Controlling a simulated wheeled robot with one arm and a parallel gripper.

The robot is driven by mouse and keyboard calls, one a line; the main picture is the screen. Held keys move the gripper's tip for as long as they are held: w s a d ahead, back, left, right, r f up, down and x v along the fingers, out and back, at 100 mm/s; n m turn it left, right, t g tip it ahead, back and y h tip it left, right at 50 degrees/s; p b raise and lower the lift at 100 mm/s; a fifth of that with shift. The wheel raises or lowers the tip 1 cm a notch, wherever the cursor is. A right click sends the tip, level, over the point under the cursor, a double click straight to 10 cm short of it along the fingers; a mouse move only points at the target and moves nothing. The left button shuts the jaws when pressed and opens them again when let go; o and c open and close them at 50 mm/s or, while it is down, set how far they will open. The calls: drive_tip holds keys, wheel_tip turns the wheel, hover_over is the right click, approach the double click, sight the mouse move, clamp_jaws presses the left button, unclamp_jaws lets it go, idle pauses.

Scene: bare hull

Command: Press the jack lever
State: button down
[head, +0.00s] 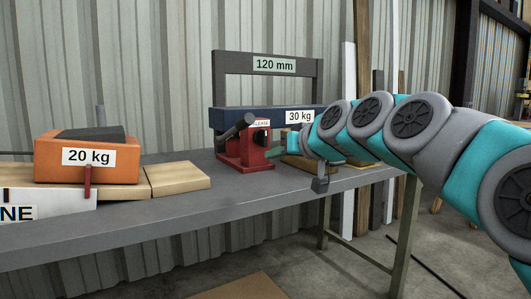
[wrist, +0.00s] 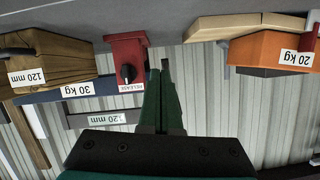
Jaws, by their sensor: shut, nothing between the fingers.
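The red jack (head: 243,153) stands on the grey bench, with a black knob (head: 260,137) beside a RELEASE label. A dark grey cylindrical lever (head: 235,127) slopes down to the left across the jack's upper front. In the wrist view, which is upside down, the jack (wrist: 126,50) and its knob (wrist: 127,73) lie just left of my fingers. My gripper (wrist: 161,72) is shut and empty, its green fingers together. In the head view, my gripper (head: 277,151) is just right of the jack; contact cannot be told. The lever is not clear in the wrist view.
A dark blue 30 kg block (head: 225,117) sits behind the jack, under a dark 120 mm frame (head: 219,75). An orange 20 kg block (head: 112,173) rests at left near wooden boards (head: 178,179). A wooden 120 mm block (wrist: 65,57) shows left in the wrist view. Bare bench (head: 225,190) lies in front.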

drive_tip(key=shift+s+d+r, duration=0.1)
drive_tip(key=shift+s+d, duration=0.55)
drive_tip(key=shift+s, duration=0.2)
drive_tip(key=shift+s+d+r, duration=0.1)
drive_tip(key=shift+s+d, duration=0.5)
drive_tip(key=shift+s, duration=0.2)
drive_tip(key=s+f+g+h+p, duration=0.2)
drive_tip(key=s+f+g+p, duration=0.2)
drive_tip(key=s+f, duration=0.55)
drive_tip(key=s+d+f+m+g+h+p, duration=0.1)
drive_tip(key=s+d+f+g+h+p, duration=0.1)
drive_tip(key=s+f, duration=0.4)
drive_tip(key=s+d+f+m+g+h+p, duration=0.2)
drive_tip(key=s+d+f+g, duration=0.2)
drive_tip(key=s, duration=0.9)
drive_tip(key=s+d+f+m+g+h+p, duration=0.2)
drive_tip(key=s+d+f+g+p, duration=0.1)
drive_tip(key=s+d+f, duration=0.4)
drive_tip(key=s+d, duration=0.1)
drive_tip(key=s, duration=0.2)
drive_tip(key=shift+s+d+f, duration=0.15)
drive_tip(key=shift+s+f, duration=0.2)
drive_tip(key=shift+f, duration=0.05)
drive_tip(key=shift+w, duration=0.1)
